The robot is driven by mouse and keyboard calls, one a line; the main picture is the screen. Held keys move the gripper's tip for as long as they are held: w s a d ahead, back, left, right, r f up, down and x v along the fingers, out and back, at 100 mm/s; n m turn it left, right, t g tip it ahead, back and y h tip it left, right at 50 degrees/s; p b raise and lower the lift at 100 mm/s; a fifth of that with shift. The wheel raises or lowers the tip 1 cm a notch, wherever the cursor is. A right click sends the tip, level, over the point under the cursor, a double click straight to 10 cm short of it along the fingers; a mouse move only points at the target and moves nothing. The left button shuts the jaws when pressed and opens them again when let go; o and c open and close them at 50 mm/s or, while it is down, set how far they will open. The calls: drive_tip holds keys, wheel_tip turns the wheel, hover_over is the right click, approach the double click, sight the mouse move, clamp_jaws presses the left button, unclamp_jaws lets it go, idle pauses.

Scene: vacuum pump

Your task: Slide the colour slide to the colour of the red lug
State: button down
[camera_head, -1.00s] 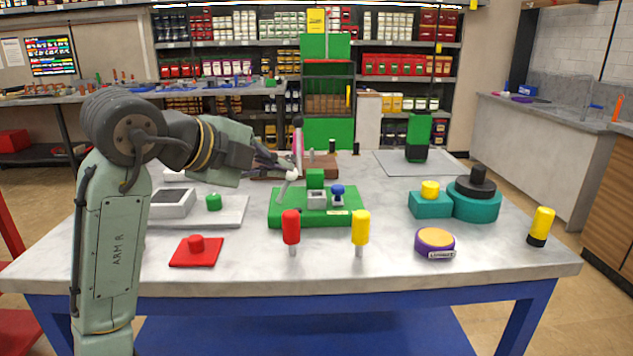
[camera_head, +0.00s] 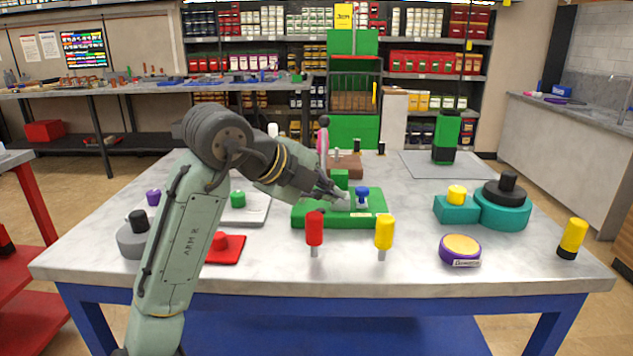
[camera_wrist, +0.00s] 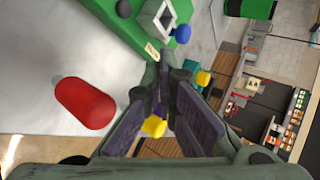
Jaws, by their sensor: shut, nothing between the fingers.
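A green block base (camera_head: 305,217) stands mid-table with a green block (camera_head: 340,179) and a blue knob (camera_head: 362,193) on it. In the wrist view a pale square frame (camera_wrist: 152,24) sits on it beside the blue knob (camera_wrist: 182,34). I cannot tell for sure which part is the colour slide. A red rounded lug (camera_head: 314,228) stands on a short pin in front of the base; it also shows in the wrist view (camera_wrist: 85,102). My gripper (camera_head: 346,200) is shut and empty over the base, near the blue knob; contact cannot be told. It partly hides the pale frame.
A yellow lug (camera_head: 384,232) stands right of the red one. A purple button with an orange top (camera_head: 460,249) and teal blocks (camera_head: 503,209) stand right. A red pad (camera_head: 227,250) lies left, partly behind my arm.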

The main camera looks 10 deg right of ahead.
sight(362, 196)
drive_tip(key=w+d+f, duration=0.1)
drive_tip(key=d, duration=0.1)
drive_tip(key=w+d+f+p, duration=0.1)
drive_tip(key=d, duration=0.1)
drive_tip(key=w+d+f, duration=0.1)
drive_tip(key=d, duration=0.1)
drive_tip(key=shift+w+d, duration=0.1)
drive_tip(key=shift+w, duration=0.1)
drive_tip(key=d, duration=0.2)
drive_tip(key=s+d+p, duration=0.1)
drive_tip(key=d, duration=0.1)
drive_tip(key=shift+r, duration=0.15)
drive_tip(key=shift+s+d, duration=0.2)
